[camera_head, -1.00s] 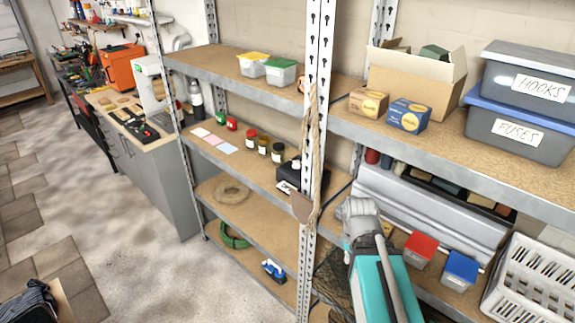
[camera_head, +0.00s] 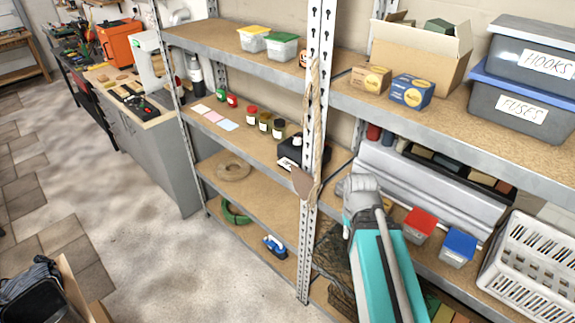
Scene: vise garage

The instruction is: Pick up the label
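Several small flat paper pieces, cream, pink (camera_head: 214,116) and pale blue (camera_head: 228,124), lie in a row near the front edge of the middle shelf. A small white piece with dark marks (camera_head: 285,163) shows at the front of a black device (camera_head: 302,150), beside the shelf post. I cannot tell which of these is the label. My teal and grey arm rises at the lower right, in front of the right-hand shelves. My gripper is not in view.
A metal shelf post (camera_head: 313,90) with a hanging rope and brown tag (camera_head: 303,184) stands near the device. Several jars (camera_head: 265,121) stand behind the paper pieces. An open box (camera_head: 75,290) is at the lower left. The floor (camera_head: 150,225) left of the shelves is clear.

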